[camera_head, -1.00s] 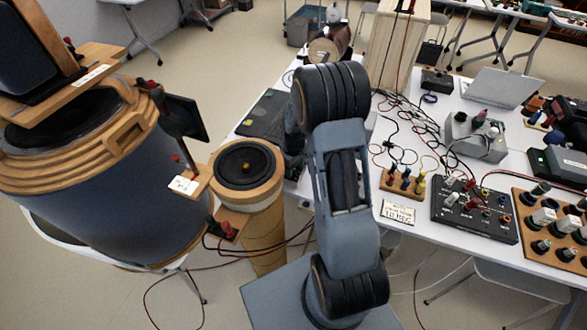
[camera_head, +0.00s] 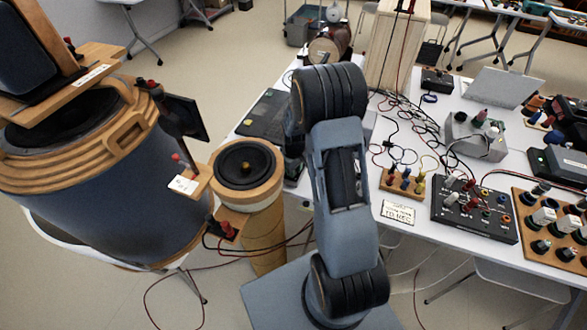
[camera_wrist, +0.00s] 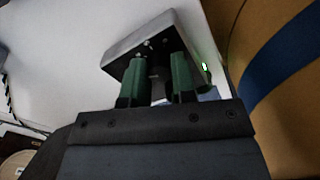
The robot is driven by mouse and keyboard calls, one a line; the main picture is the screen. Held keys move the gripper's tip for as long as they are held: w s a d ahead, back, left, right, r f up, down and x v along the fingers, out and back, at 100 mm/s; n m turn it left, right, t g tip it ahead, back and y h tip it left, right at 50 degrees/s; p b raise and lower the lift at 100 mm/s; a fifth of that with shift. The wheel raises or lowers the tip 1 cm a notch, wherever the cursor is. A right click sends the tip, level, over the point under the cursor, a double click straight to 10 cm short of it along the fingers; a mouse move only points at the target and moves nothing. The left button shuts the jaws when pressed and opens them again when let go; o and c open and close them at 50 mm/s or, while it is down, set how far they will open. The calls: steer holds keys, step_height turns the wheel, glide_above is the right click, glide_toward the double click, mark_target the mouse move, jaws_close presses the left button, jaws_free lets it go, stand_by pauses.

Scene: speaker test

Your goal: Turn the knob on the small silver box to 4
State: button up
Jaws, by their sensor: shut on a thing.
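The small silver box (camera_wrist: 140,40) shows in the wrist view, its grey face tilted, just beyond my fingertips. My gripper (camera_wrist: 160,64) has two green fingers, one on each side of a dark knob (camera_wrist: 158,74) at the box's face. The fingers are closed on the knob, which is mostly hidden between them. The knob's marks and setting cannot be read. A small green light (camera_wrist: 204,67) glows to the right of the fingers. In the head view my arm hides the gripper and I cannot make out this box.
A tall wooden box (camera_head: 396,45) stands behind my arm. Large speakers (camera_head: 85,170) stand at left. In the wrist view, a brown and blue surface (camera_wrist: 285,70) is close at right.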

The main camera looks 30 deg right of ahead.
steer(key=shift+m+b, duration=0.3)
steer(key=shift+m, duration=0.5)
steer(key=shift+c, duration=0.3)
steer(key=o, duration=0.9)
step_height(320, 180, up, 14)
steer(key=shift+f, duration=0.1)
